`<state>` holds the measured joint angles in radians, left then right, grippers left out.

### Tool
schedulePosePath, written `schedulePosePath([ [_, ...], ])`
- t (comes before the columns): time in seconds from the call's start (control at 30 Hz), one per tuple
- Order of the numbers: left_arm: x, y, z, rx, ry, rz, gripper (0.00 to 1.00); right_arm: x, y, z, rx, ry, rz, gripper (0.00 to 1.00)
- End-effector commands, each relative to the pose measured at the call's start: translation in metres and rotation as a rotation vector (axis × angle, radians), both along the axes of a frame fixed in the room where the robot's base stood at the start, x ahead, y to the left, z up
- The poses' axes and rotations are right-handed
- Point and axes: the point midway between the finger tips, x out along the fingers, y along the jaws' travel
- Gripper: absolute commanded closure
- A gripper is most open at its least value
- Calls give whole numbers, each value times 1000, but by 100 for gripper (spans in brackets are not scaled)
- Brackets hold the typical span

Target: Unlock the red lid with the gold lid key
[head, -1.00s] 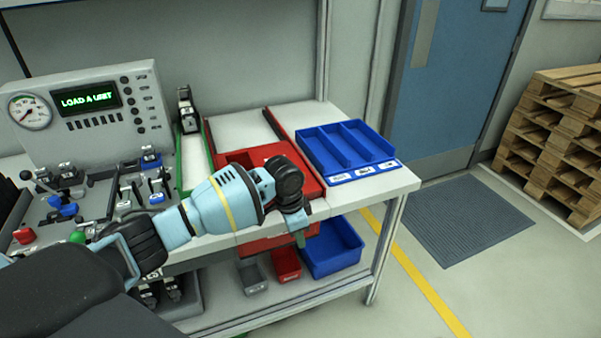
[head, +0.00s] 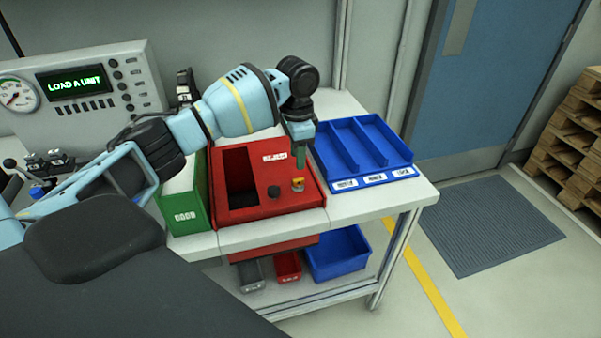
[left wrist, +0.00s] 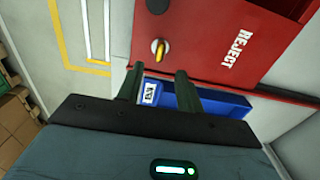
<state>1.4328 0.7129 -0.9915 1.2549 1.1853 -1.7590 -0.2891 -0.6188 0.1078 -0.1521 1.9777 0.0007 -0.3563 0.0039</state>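The red box (head: 268,207) marked REJECT stands on the bench, its red lid top (head: 285,172) with a dark rectangular opening at left. In the left wrist view the gold key (left wrist: 158,48) shows just beyond the fingertips on the red surface (left wrist: 195,35). My left gripper (head: 301,158) points down above and just behind the key. Its two fingers (left wrist: 158,78) are apart with nothing between them. My right gripper is not in view.
A green bin (head: 187,210) stands close on the left of the red box, and a blue divided tray (head: 345,180) close on the right. A control panel (head: 85,90) is at the back left. Small bins (head: 288,266) sit on the lower shelf.

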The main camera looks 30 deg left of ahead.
Motion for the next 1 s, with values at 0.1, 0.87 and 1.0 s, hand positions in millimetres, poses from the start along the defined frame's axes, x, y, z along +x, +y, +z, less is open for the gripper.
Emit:
schedulePosePath([
  [0.1,0,0,-14,1,3,1,64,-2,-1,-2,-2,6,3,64],
  [0.87,0,0,-75,0,0,0,64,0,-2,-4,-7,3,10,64],
  [1.0,0,0,-75,0,0,0,75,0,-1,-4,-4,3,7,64],
])
